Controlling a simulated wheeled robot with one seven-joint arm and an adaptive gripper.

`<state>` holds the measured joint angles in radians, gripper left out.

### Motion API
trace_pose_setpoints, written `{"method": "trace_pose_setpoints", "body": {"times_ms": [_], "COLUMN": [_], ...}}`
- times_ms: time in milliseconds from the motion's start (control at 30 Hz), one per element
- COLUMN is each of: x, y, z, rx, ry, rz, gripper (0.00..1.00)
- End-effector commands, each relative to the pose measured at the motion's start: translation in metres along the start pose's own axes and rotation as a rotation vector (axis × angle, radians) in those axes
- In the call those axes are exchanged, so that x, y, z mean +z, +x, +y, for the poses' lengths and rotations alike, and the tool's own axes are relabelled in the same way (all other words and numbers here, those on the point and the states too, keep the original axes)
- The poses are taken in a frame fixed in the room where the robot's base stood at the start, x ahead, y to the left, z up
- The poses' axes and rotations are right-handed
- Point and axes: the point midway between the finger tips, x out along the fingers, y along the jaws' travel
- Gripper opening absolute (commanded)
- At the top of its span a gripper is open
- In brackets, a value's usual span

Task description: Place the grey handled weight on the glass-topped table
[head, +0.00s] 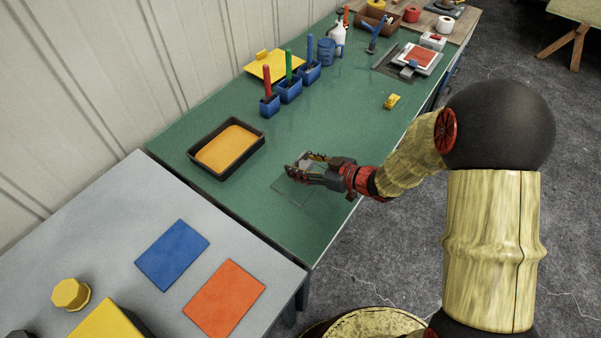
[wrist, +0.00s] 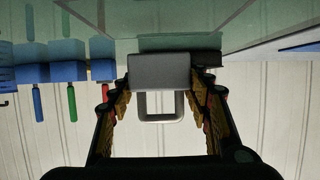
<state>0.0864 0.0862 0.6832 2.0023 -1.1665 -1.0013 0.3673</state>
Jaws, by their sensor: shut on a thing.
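The grey handled weight (wrist: 160,70) is a block with a square loop handle, seen between the fingers of my gripper (wrist: 160,92) in the wrist view. My gripper is shut on it. The wrist view is upside down, so the handle points up, away from the table. In the head view my gripper (head: 305,168) is low over the near part of the green table (head: 330,120), and its fingers largely hide the weight. A thin-edged, see-through square (head: 291,192) lies under my gripper. I cannot tell whether the weight touches the surface.
A black tray with orange filling (head: 227,148) is left of my gripper. Blue holders with coloured handles (head: 290,90) and a yellow plate (head: 274,67) stand farther back. A small yellow item (head: 391,101) lies behind right. A grey table (head: 140,215) adjoins in front.

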Motion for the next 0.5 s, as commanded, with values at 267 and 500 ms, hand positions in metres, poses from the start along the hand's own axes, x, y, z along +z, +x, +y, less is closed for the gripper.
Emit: {"method": "trace_pose_setpoints", "body": {"times_ms": [267,500], "x": [0.029,0.028], "y": [0.016,0.016], "z": [-0.002,-0.002], "rx": [0.001,0.001], "ry": [-0.002,-0.003], "rz": [0.004,0.005], "gripper": [0.0,0.0]}}
